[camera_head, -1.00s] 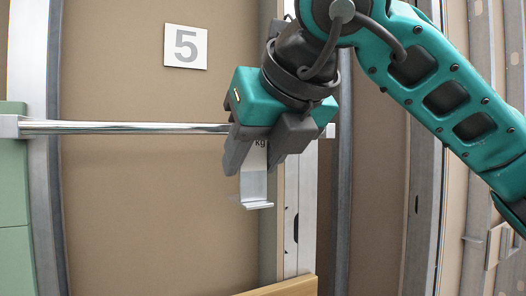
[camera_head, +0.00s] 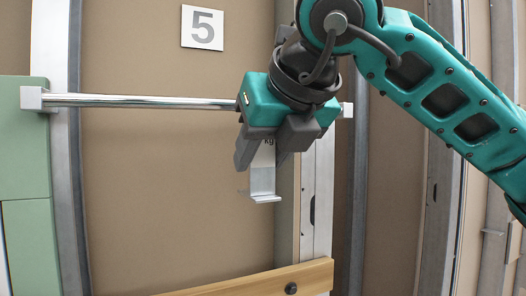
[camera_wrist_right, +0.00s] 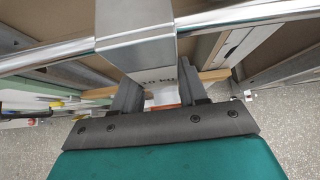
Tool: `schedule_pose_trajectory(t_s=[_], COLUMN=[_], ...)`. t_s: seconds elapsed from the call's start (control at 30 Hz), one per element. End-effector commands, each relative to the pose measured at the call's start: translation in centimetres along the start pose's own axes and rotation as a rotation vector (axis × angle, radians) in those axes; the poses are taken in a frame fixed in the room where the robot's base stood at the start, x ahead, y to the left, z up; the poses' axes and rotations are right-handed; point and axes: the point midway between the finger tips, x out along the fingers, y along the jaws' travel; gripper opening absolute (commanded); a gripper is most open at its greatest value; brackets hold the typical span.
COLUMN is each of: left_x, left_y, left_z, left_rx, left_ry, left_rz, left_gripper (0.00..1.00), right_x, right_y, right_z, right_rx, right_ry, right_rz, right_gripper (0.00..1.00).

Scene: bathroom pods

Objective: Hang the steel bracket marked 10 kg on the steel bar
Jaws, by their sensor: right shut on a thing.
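The steel bracket (camera_head: 264,181) hangs down from my right gripper (camera_head: 266,152), which is shut on it. Its bent lower lip shows below the fingers, and part of the "kg" mark shows between them. In the right wrist view, the bracket's bright top (camera_wrist_right: 137,36) lies across the steel bar (camera_wrist_right: 50,55), with "10 kg" on its face between my fingers. The bar (camera_head: 150,101) runs level behind the gripper in the head view. I cannot tell whether the bracket's top touches the bar. My left gripper is not in view.
A plate marked 5 (camera_head: 202,27) is on the brown wall above the bar. Green blocks (camera_head: 25,150) stand at the left, beside a metal post. A wooden rail (camera_head: 260,283) crosses below the bracket. The wall under the bar's left part is clear.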

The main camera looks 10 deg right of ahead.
Motion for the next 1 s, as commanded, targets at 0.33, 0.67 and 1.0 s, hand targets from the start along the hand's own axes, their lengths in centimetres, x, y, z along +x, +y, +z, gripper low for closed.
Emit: schedule_pose_trajectory(t_s=[0.33,0.67,1.0], left_x=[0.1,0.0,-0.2], left_y=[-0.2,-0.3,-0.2], left_z=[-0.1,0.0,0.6], left_rx=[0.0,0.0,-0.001], left_ry=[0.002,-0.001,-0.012], left_rz=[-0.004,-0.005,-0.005], left_gripper=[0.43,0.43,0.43], right_x=[-0.1,0.0,-5.0], right_y=[0.0,0.0,0.0], right_z=[0.1,0.0,0.2], right_rx=[0.001,0.0,0.0], right_ry=[-0.001,0.001,-0.006], right_rz=[0.0,0.0,0.0], right_gripper=[0.63,0.72,0.72])
